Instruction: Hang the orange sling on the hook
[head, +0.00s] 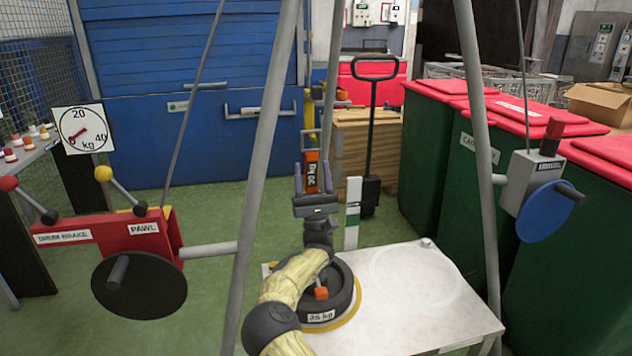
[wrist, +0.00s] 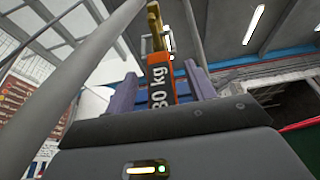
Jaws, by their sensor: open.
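An orange strip with a dark face reading 30 kg (head: 312,172) stands upright between the fingers of my gripper (head: 313,168). It also shows between the fingertips in the wrist view (wrist: 160,70); I take it for the orange sling. My gripper points up and its fingers are apart, one on each side of the strip. A yellow part (head: 310,112) rises above the strip and shows in the wrist view (wrist: 155,28). The hook is not clearly recognisable.
A black weight marked 25 kg (head: 337,305) with an orange block on top sits on a white platform (head: 470,322). Grey legs (head: 262,170) frame my arm. A red drum brake (head: 105,238) is at left, a blue disc (head: 545,212) at right. Green bins (head: 430,150) stand behind.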

